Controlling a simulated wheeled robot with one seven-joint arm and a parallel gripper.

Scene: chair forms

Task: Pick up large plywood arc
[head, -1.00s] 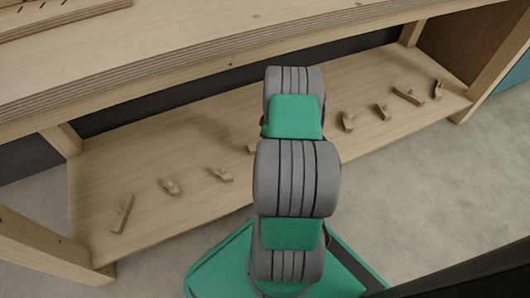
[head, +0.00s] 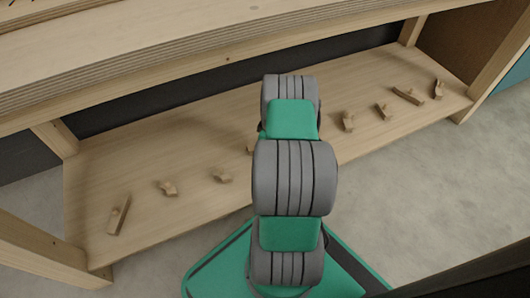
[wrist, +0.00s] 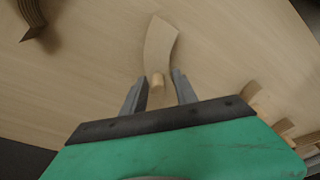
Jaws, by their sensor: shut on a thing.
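The near end of the arc is hidden by the gripper body. In the head view my arm covers the gripper and this arc. I cannot tell whether the arc is clear of the board below it.
In the head view, a low wooden shelf (head: 160,155) under a bench top (head: 200,55) carries several small wooden pieces, including a longer one (head: 118,215) at the left and one (head: 408,96) at the right. The wrist view shows a layered curved piece (wrist: 33,14) upper left.

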